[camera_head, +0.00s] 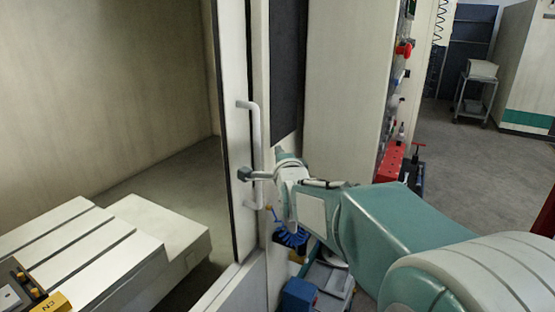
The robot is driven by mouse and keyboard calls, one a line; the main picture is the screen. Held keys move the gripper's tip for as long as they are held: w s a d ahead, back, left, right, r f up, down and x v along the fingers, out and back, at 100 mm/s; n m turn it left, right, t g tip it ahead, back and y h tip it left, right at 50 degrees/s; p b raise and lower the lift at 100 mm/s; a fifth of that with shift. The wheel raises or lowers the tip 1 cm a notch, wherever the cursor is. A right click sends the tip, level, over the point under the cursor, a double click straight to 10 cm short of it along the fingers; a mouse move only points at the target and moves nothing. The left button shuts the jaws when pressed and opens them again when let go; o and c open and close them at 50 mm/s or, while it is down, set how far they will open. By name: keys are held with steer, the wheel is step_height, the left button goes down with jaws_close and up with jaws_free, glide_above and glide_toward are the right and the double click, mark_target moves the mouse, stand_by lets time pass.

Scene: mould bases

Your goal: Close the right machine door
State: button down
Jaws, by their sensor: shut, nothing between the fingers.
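The right machine door (233,60) shows as a narrow pale upright panel left of the grey machine front. A white bar handle (254,138) stands upright on it. To the left of the door the machine's opening is wide and its inside shows. My gripper (244,174) reaches in from the right and points left, across the lower half of the handle. Its fingers look shut with nothing between them. The tip lies close to the door's edge; I cannot tell whether it touches the door or the handle.
Inside the machine is a slotted pale table (160,225) with a yellow-and-dark fixture (38,290) at lower left. A tool panel (400,75) stands right. Open floor (470,150) and a cart (478,88) lie further right.

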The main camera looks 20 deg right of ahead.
steer(key=w, duration=0.5)
steer(key=shift+d, duration=0.3)
steer(key=s+a, duration=0.1)
steer(key=a, duration=0.1)
steer(key=shift+s+a, duration=0.35)
steer(key=shift+s, duration=0.05)
steer(key=shift+s+a, duration=0.25)
steer(key=shift+a, duration=0.15)
